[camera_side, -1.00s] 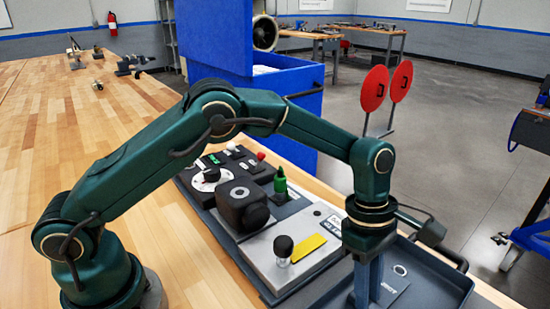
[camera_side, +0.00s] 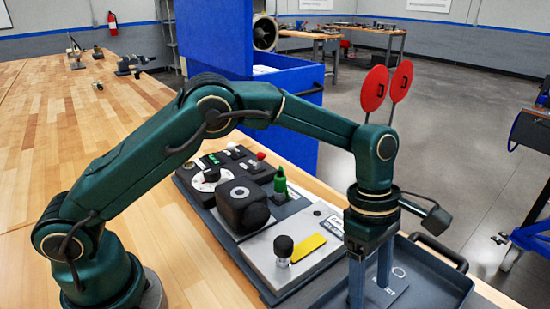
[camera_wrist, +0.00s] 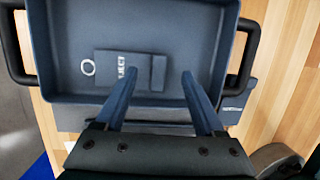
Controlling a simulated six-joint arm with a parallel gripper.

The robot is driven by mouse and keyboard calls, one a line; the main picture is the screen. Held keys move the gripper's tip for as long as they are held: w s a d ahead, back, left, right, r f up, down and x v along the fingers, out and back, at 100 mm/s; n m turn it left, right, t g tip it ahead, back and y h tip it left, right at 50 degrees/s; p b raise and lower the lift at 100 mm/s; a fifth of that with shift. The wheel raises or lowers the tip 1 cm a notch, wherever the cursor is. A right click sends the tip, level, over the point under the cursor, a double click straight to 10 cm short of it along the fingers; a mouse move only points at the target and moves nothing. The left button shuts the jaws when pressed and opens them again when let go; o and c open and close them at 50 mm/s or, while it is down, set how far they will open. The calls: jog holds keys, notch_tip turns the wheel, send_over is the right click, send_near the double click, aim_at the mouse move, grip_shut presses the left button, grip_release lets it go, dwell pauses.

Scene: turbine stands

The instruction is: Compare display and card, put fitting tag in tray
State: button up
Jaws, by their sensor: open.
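My gripper (camera_side: 370,288) is over the dark blue-grey tray (camera_side: 445,283), its two blue fingers apart with nothing between them. In the wrist view my gripper (camera_wrist: 160,76) also shows open. A dark tag (camera_wrist: 108,66) with pale lettering lies flat on the floor of the tray (camera_wrist: 205,20), near the fingertips. A white ring mark (camera_wrist: 88,67) shows at its left end; part of the lettering is hidden or unreadable. In the side view a black unit with a small green display (camera_side: 213,159) stands on the board. A white card (camera_side: 335,222) with dark print lies behind my gripper, partly hidden.
The light grey plate (camera_side: 270,255) holds a black knob (camera_side: 284,246) and a yellow block (camera_side: 308,245). The tray has black handles (camera_side: 440,249).

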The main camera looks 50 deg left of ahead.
notch_tip(320, 180, up, 6)
dwell(0.7)
jog(key=s+a+r+m+t, duration=0.2)
jog(key=s+a+r+t, duration=0.25)
jog(key=a+r, duration=0.75)
jog(key=s+a+f+m+t+y, duration=0.1)
jog(key=s+a+f+m, duration=0.2)
jog(key=s+m, duration=0.2)
jog(key=s+a+f+m+t+y, duration=0.1)
jog(key=s+a+f+m, duration=0.2)
jog(key=s+m, duration=0.3)
jog(key=shift+s+a+f+m+y, duration=0.3)
jog(key=shift+a+f+m+y, duration=0.1)
jog(key=shift+m, duration=2.1)
